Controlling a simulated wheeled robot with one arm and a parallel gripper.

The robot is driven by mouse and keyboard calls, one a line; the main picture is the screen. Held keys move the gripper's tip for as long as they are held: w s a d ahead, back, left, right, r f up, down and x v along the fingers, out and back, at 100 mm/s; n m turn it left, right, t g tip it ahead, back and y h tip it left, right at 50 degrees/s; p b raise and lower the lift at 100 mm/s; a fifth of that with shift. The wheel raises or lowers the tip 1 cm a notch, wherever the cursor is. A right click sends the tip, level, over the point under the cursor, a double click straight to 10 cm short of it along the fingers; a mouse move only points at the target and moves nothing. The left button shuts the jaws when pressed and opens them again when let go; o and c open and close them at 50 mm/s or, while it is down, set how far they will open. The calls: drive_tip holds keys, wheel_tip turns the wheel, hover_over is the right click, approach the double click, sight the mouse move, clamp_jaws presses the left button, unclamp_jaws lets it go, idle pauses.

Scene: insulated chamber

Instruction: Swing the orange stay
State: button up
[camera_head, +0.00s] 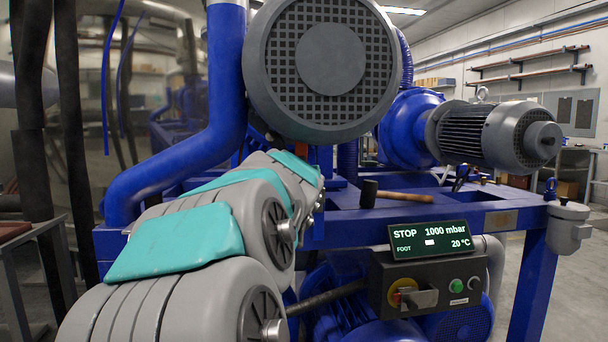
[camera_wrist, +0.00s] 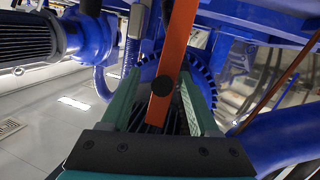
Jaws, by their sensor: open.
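The orange stay (camera_wrist: 178,45) is a flat bar that runs from the top of the wrist view down between my fingers. A dark round knob or pin (camera_wrist: 162,86) sits on it near its lower end. My gripper (camera_wrist: 161,78) is open, with one teal finger on each side of the stay. I cannot tell whether either finger touches it. In the head view only a small orange patch (camera_head: 302,148) shows beyond my arm, under the big grey motor; my fingers are hidden there.
A second thin orange bar (camera_wrist: 281,80) slants at the right of the wrist view. Blue machine framing and a blue pipe (camera_wrist: 285,140) crowd that side. In the head view, a hammer (camera_head: 395,195) lies on the blue frame above the control box (camera_head: 425,283).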

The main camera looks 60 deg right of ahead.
drive_tip(key=v, duration=0.8)
drive_tip(key=shift+b, duration=0.35)
drive_tip(key=shift+d, duration=0.1)
